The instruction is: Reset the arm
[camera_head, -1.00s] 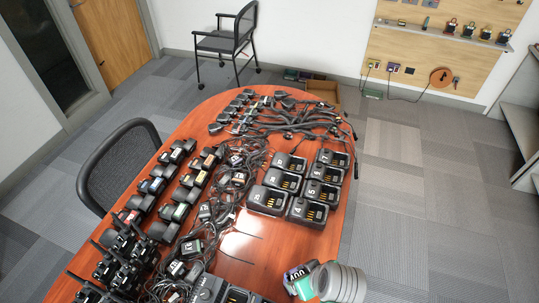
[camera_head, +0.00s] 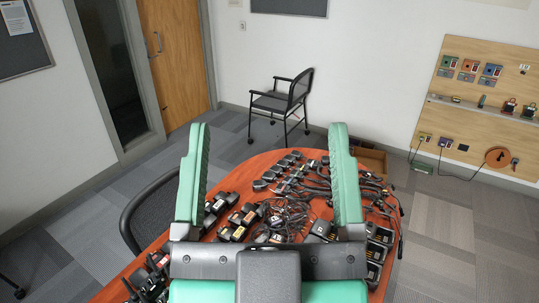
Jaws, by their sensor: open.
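My gripper (camera_head: 268,172) is large in the lower middle of the head view. Its two green ribbed fingers point up and stand wide apart, with nothing between them. It is in front of the wooden table (camera_head: 232,179) and hides much of the table's middle and near part. Between and beside the fingers I see black radios, chargers and tangled cables (camera_head: 290,215) on the table. I cannot tell the gripper's height above them.
A black chair (camera_head: 150,215) stands at the table's left side. Another chair (camera_head: 285,100) stands by the back wall. A wooden pegboard (camera_head: 490,105) with a shelf of devices hangs at the right. The carpet (camera_head: 445,225) right of the table is clear.

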